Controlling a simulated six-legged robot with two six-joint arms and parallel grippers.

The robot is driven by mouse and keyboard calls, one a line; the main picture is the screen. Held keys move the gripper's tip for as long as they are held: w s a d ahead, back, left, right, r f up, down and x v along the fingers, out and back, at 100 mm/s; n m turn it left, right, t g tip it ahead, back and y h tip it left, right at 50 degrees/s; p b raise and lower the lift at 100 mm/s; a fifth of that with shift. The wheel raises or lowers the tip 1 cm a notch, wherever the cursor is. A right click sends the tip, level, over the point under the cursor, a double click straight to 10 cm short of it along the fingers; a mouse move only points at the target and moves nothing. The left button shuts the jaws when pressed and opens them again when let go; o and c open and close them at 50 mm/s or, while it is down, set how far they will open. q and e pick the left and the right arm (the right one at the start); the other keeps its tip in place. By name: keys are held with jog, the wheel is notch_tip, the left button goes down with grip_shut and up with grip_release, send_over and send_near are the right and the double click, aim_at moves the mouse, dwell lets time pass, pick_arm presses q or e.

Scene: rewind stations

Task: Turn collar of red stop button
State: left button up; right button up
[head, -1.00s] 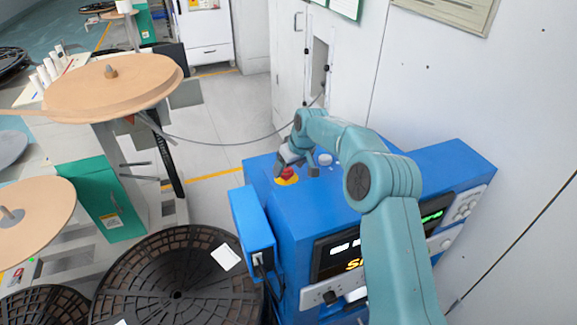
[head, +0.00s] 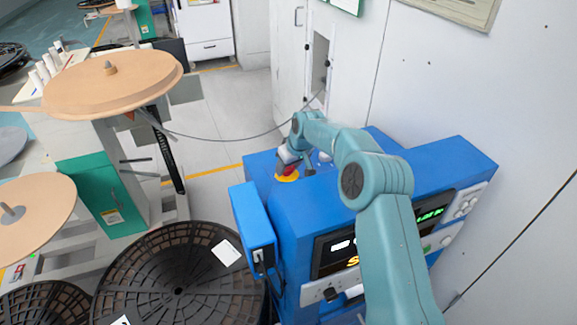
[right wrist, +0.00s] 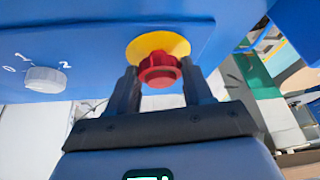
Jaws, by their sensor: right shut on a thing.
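The red stop button (head: 288,170) sits on a yellow round base (head: 286,178) on top of the blue machine, near its back left corner. In the right wrist view the red button (right wrist: 159,70) shows between my two dark fingers, in front of the yellow plate (right wrist: 158,45). My right gripper (right wrist: 160,86) is shut on the button's red collar, one finger on each side. In the head view my right gripper (head: 294,167) partly hides the button. My left gripper is not in view.
A white dial (right wrist: 45,79) marked 0, 1, 2 is beside the button. The blue machine (head: 300,212) stands against a pale wall cabinet (head: 440,90). Black reels (head: 178,292) lie at lower left. A grey cable (head: 225,142) hangs behind.

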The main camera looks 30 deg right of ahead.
jog(key=m+b, duration=0.1)
jog(key=m+h+b, duration=0.2)
jog(key=shift+w+a+m, duration=0.1)
jog(key=shift+a+m, duration=0.15)
jog(key=shift+m, duration=0.15)
jog(key=shift+a+r+m+g+h+b, duration=0.1)
jog(key=shift+m+g+h+b, duration=0.5)
jog(key=shift+m, duration=0.7)
jog(key=o, duration=1)
jog(key=shift+o, duration=0.2)
jog(key=b+v, duration=0.1)
jog(key=v, duration=1.5)
jog(key=shift+s+a, duration=0.2)
jog(key=shift+a, duration=0.05)
jog(key=shift+r, duration=0.15)
